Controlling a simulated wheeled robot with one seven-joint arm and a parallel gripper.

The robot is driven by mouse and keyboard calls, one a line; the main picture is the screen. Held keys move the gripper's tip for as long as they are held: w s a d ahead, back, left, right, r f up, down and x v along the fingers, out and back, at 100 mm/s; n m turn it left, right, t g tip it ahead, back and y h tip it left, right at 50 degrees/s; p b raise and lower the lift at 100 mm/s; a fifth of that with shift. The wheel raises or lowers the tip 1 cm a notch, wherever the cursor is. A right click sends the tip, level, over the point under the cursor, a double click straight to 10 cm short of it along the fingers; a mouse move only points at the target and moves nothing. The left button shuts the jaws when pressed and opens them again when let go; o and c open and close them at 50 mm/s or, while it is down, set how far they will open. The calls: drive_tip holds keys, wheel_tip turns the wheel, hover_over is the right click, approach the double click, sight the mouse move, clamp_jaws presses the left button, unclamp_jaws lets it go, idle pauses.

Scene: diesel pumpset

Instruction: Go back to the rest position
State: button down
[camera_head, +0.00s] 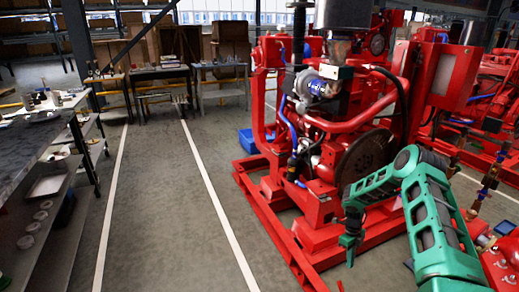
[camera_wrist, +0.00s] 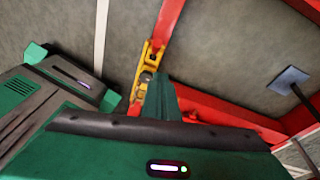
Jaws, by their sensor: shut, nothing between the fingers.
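My green arm reaches in from the lower right in the head view. My gripper (camera_head: 350,252) hangs pointing down in front of the red diesel pumpset (camera_head: 325,205), above its base frame. In the wrist view my gripper (camera_wrist: 162,84) shows as a narrow green shape with no gap visible; it is shut and holds nothing. Behind it are the red frame rails (camera_wrist: 215,108) and a yellow part (camera_wrist: 150,62) with a round metal piece. I cannot tell whether the gripper touches the yellow part.
A long dark workbench (camera_head: 35,150) with shelves stands at the left. Small tables (camera_head: 160,73) stand at the back. A blue box (camera_head: 248,141) lies beside the pumpset. More red machinery (camera_head: 490,95) fills the right. The floor aisle (camera_head: 160,200) between the white lines is clear.

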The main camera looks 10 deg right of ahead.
drive_tip(key=s+d+r+n+h, duration=0.1)
drive_tip(key=s+r+n, duration=0.3)
drive_tip(key=r, duration=0.9)
drive_tip(key=s+d+r+n, duration=0.1)
drive_tip(key=s+r+n, duration=0.3)
drive_tip(key=r, duration=0.8)
drive_tip(key=s+d+r+n+h, duration=0.1)
drive_tip(key=s+r+n, duration=0.3)
drive_tip(key=r, duration=0.9)
drive_tip(key=s+a+r+n+t, duration=0.1)
drive_tip(key=s+a+r+n, duration=0.15)
drive_tip(key=s+r, duration=0.35)
drive_tip(key=s+a+r+n, duration=0.2)
drive_tip(key=s+r+n, duration=0.15)
drive_tip(key=s, duration=0.55)
drive_tip(key=s+a+n+y, duration=0.1)
drive_tip(key=s+a+n, duration=0.1)
drive_tip(key=s, duration=0.5)
drive_tip(key=s+a+r+n+t+y, duration=0.1)
drive_tip(key=s+a+n, duration=0.2)
drive_tip(key=s, duration=0.3)
drive_tip(key=shift+s+a+n+t+y, duration=0.3)
drive_tip(key=shift+s+a, duration=0.1)
drive_tip(key=shift+r, duration=0.1)
drive_tip(key=shift+w+f, duration=0.25)
drive_tip(key=shift+w, duration=0.4)
